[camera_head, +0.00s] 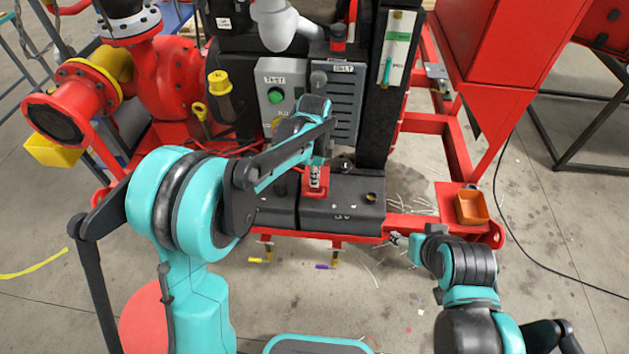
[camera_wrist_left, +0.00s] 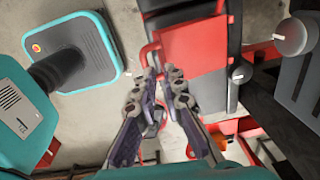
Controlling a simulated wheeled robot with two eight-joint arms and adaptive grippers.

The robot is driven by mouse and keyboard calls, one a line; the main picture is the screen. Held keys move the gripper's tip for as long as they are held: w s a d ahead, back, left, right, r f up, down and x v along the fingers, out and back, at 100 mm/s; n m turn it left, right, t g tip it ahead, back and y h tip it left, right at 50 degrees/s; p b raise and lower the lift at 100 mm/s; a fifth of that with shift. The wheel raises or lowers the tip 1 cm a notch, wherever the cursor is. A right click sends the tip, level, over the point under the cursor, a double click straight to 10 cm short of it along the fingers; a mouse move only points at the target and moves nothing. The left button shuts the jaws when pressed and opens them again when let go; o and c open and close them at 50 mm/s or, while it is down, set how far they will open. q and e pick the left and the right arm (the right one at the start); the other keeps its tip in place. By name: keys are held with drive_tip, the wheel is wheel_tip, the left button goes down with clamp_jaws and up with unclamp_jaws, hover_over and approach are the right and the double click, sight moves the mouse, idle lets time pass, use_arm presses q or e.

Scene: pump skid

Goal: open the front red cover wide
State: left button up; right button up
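The red cover (camera_wrist_left: 195,48) shows in the left wrist view as a flat red panel with a small loop handle at its left edge. In the head view only a small red part (camera_head: 316,192) shows on the black boxes, largely hidden by my left arm. My left gripper (camera_wrist_left: 161,72) has its two fingers apart, with the tips close to the cover's near edge and handle. I cannot tell whether they touch it. In the head view this gripper (camera_head: 316,178) is over the red part. My right gripper (camera_head: 400,240) is low on the right, small and dark, away from the cover.
A panel with a green button (camera_head: 275,96) and a grey vented box (camera_head: 345,100) stand behind the black boxes (camera_head: 345,210). A red pump with flanges (camera_head: 170,75) is at left. Floor in front is mostly clear.

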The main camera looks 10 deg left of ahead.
use_arm(q)
wheel_tip(320, 180, up, 12)
drive_tip(key=shift+f, duration=0.2)
use_arm(e)
drive_tip(key=shift+w+f, duration=0.1)
drive_tip(key=shift+w, duration=0.05)
idle(0.4)
use_arm(q)
drive_tip(key=shift+s, duration=0.1)
